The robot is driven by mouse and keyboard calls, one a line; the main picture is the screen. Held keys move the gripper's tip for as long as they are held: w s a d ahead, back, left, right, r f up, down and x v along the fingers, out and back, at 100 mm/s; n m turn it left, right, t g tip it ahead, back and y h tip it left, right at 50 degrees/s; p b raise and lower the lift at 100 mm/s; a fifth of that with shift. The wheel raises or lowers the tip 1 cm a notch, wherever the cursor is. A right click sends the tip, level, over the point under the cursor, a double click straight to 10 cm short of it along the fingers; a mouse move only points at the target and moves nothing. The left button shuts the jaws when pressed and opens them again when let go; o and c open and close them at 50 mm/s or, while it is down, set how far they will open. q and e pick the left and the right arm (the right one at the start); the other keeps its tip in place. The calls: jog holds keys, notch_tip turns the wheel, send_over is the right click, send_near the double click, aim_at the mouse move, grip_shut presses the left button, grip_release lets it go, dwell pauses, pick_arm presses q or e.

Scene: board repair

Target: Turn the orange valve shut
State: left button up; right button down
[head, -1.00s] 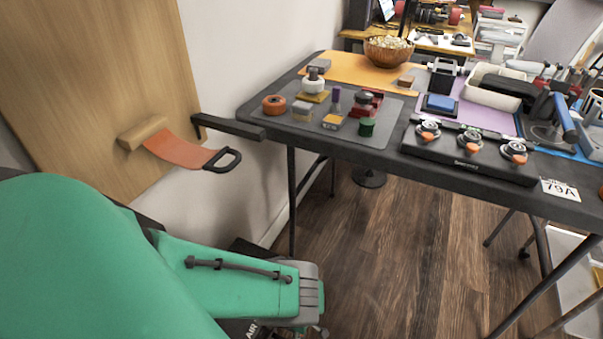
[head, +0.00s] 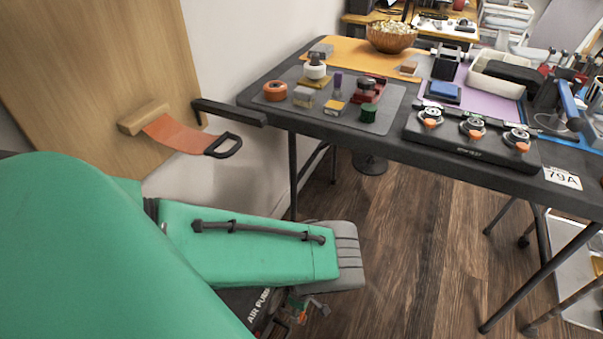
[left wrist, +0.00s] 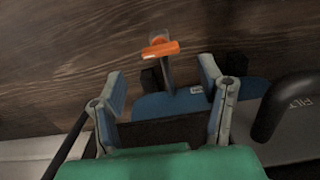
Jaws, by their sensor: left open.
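The orange valve handle (left wrist: 160,49) shows in the left wrist view, set crosswise on a grey stem above a blue body (left wrist: 178,103). My left gripper (left wrist: 160,76) is open and empty, its two fingers spread. The handle appears beyond the fingertips, roughly between them sideways, with no visible contact. In the head view my green left arm and grey wrist hide most of this spot. Small orange and dark parts (head: 303,317) show below the wrist, too small to identify surely. My right gripper is in neither view.
A black unit lettered "AIR PU..." (head: 257,306) is partly covered by my arm. A grey part lettered "FILT" and a black handle (left wrist: 283,106) stand at right in the wrist view. A loaded black table (head: 400,145) stands right; wooden floor (head: 400,260) is open beneath.

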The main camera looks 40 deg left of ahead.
pick_arm(q)
jog(key=shift+r, duration=0.9)
jog(key=shift+f, duration=0.1)
